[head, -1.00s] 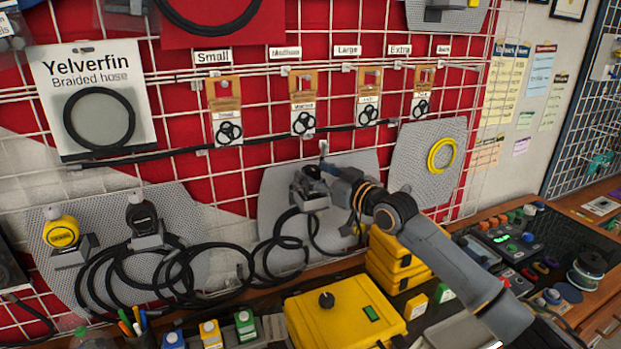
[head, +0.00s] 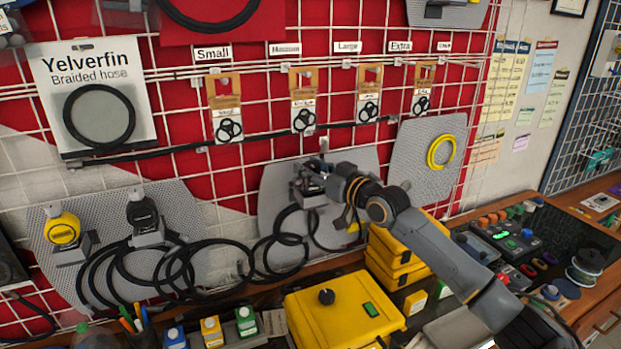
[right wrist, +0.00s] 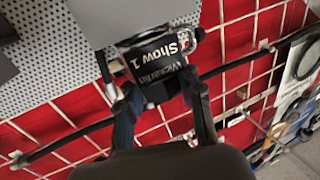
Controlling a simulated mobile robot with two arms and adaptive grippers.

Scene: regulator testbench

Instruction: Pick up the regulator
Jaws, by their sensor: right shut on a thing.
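The regulator, a black round body with white lettering reading "Show 1" (right wrist: 158,58), sits in the right wrist view between my fingers. In the head view the regulator (head: 306,178) is small and partly covered, at a grey bracket (head: 312,201) on a perforated panel, with a black hose beside it. My right gripper (right wrist: 160,98) is shut on the regulator from both sides; it also shows in the head view (head: 322,180), reaching in from the right. The regulator still appears to be at the bracket; I cannot tell whether they touch. My left gripper is out of view.
A yellow regulator (head: 62,231) and another black one (head: 142,215) hang on the left panel. Coiled black hoses (head: 185,272) hang below. Yellow cases (head: 395,262) and a yellow box (head: 345,312) stand on the bench under my right arm. Packaged rings (head: 228,120) hang above.

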